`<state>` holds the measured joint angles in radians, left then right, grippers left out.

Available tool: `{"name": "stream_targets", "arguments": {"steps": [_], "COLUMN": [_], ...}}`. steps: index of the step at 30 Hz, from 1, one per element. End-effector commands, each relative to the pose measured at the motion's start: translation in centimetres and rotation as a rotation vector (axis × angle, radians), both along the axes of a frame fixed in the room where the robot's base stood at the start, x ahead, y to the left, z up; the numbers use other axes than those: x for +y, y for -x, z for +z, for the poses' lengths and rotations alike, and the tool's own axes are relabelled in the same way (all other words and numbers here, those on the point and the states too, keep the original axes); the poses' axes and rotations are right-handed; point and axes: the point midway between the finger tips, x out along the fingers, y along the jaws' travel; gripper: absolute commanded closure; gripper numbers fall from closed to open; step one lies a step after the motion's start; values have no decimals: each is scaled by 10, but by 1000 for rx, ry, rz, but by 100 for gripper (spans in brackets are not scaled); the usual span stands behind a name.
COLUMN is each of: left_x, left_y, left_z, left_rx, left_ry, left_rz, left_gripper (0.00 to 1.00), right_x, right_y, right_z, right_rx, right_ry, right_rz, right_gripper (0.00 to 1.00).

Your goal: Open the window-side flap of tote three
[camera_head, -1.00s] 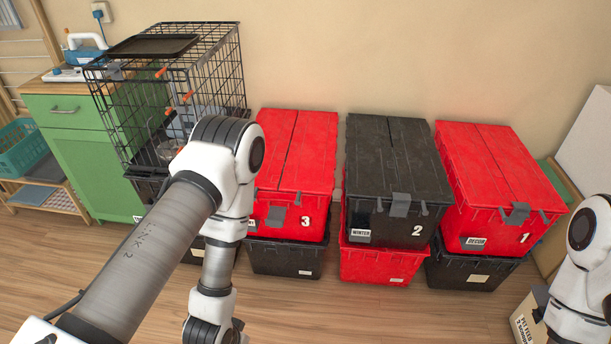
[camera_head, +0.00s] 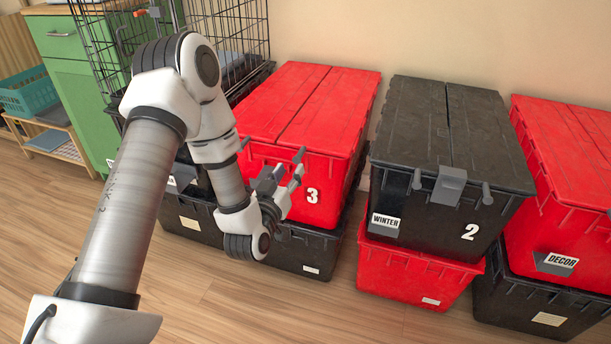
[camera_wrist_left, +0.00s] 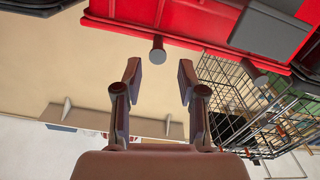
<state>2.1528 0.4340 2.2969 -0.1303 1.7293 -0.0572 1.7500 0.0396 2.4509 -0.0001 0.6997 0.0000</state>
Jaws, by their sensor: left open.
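Tote three (camera_head: 330,175) is red, marked with a white 3, and stacked on a black tote. Its lid has two flaps, left (camera_head: 285,95) and right (camera_head: 335,105), both lying flat with a seam between them. Short pegs stick out under the front edge. My left gripper (camera_head: 286,174) is open and empty at the tote's front, hiding part of it. In the left wrist view the red tote (camera_wrist_left: 185,22) is at the top with a grey latch plate (camera_wrist_left: 268,30). One peg (camera_wrist_left: 158,50) lies just beyond the open fingertips (camera_wrist_left: 160,75); contact does not show.
Black tote 2 (camera_head: 400,190) stands close on the right, on a red tote (camera_head: 410,275). Another red tote (camera_head: 570,150) is farther right. A wire crate (camera_head: 245,30) and green cabinet (camera_head: 60,50) are at left. The wooden floor in front is clear.

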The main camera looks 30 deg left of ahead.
Motion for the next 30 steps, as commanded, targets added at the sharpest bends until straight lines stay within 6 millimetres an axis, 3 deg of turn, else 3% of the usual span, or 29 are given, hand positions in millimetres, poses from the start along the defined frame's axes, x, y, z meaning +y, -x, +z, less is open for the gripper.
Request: {"name": "stream_targets", "arguments": {"steps": [12, 21, 22, 25, 30], "left_x": [15, 17, 17, 17, 17], "left_y": [-66, -74, -74, -74, -74], "left_z": [1, 3, 3, 2, 2], "left_rx": [0, 3, 3, 3, 3], "left_ry": [-2, 0, 0, -1, -1], "left_rz": [-2, -3, -3, -3, -3], "left_gripper": [60, 60, 63, 99, 100], "right_x": [0, 0, 0, 0, 0], "right_y": [-1, -1, -1, -1, -1], "right_z": [-15, -15, -15, -15, -15], "right_rx": [-1, -1, -1, -1, -1], "right_ry": [0, 0, 0, 0, 0], "right_rz": [0, -1, -1, 0, 0], "right_gripper": [60, 60, 60, 60, 60]}}
